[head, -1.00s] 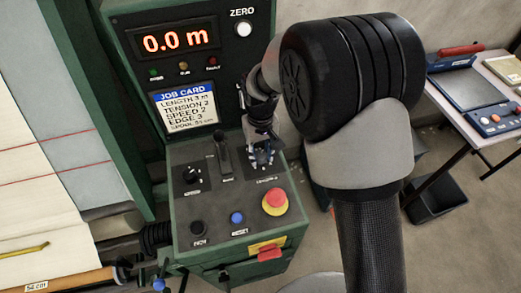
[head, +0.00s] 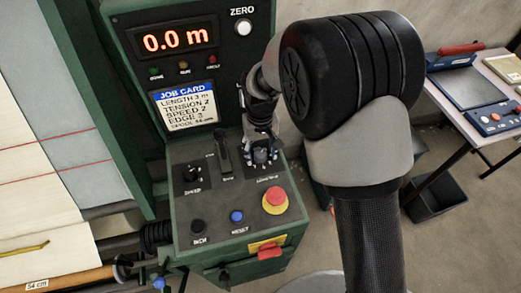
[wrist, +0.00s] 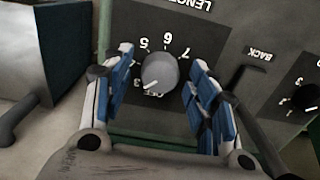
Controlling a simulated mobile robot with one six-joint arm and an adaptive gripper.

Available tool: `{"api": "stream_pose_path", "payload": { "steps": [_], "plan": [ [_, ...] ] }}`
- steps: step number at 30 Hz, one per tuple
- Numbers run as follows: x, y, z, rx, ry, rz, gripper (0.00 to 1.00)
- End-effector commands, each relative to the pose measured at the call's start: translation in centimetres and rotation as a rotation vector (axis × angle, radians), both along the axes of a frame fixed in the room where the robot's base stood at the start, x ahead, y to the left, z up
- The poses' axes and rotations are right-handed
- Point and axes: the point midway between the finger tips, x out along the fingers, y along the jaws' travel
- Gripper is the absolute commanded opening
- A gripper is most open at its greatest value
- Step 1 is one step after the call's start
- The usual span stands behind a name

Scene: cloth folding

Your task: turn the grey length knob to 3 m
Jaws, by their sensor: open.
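The grey length knob (wrist: 160,72) sits on the dark panel under the partly seen LENGTH label in the wrist view. Its white line points to the lower left, close to the 3 on the dial. My gripper (wrist: 165,85) is open, with one blue-padded finger on each side of the knob and gaps showing between the pads and the knob. In the head view my gripper (head: 261,153) is over the right dial of the console and largely hides the knob. The job card (head: 186,102) reads LENGTH 3 m. The display (head: 178,40) reads 0.0 m.
A black lever (head: 222,150) and the speed knob (head: 192,172) stand left of my gripper. The red emergency button (head: 275,200), blue reset button (head: 237,217) and black inch button (head: 198,227) are nearer the front. Cloth (head: 40,170) lies at the left.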

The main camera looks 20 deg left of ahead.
Motion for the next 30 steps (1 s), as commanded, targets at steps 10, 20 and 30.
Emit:
{"api": "stream_pose_path", "payload": {
  "steps": [10,20,30],
  "plan": [
    [0.1,0.0,0.6,0.001,-0.002,0.0,0.54],
    [0.1,0.1,7.0,0.003,-0.004,0.0,0.54],
    [0.0,0.0,11.7,0.001,-0.001,0.0,0.54]
  ]
}}
